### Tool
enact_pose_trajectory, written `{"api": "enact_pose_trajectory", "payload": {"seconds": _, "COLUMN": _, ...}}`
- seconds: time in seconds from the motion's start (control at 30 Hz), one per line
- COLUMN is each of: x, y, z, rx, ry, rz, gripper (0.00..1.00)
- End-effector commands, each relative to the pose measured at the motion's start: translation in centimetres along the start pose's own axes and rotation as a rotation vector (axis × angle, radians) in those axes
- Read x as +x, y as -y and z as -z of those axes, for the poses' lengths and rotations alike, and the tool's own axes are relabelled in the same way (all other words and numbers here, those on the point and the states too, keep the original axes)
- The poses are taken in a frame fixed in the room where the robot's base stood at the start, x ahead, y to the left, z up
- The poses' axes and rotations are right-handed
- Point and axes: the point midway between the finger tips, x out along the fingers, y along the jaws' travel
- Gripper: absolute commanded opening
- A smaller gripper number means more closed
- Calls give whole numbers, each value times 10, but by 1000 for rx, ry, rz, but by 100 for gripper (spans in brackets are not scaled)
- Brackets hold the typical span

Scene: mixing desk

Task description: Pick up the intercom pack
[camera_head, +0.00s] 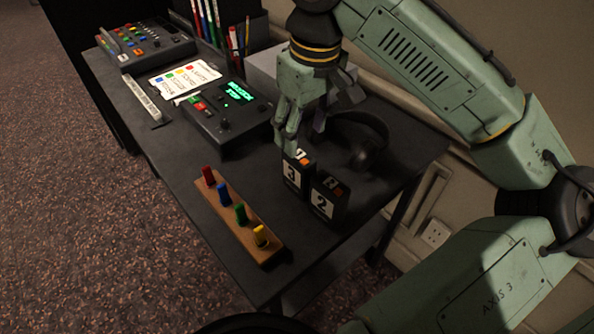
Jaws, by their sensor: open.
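Two small black packs stand upright side by side on the dark desk. One pack (291,174) has a white label with a 3, and the other pack (327,204) has a white label with a 2. Both have orange marks on top; I cannot tell which one the task means. My gripper (301,138) points down just above and behind the pack marked 3, with its fingers open. A finger covers part of that pack's top, and I cannot tell whether it touches.
A headset (366,138) lies right of my gripper. A wooden rack (235,222) with coloured pegs lies at the front left. A control box (226,113) with a green display, a card (185,79) and a mixer (147,44) stand farther back.

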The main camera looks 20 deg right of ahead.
Motion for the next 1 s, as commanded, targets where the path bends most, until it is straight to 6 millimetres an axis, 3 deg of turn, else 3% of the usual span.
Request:
{"api": "enact_pose_trajectory", "payload": {"seconds": 0.6, "x": 70, "y": 1, "z": 1, "rx": -1, "ry": 0, "rz": 1, "gripper": 52}}
{"api": "enact_pose_trajectory", "payload": {"seconds": 0.87, "x": 74, "y": 1, "z": 2, "rx": -1, "ry": -2, "rz": 0, "gripper": 52}}
{"api": "enact_pose_trajectory", "payload": {"seconds": 1.0, "x": 74, "y": 1, "z": 2, "rx": -1, "ry": -1, "rz": 0, "gripper": 43}}
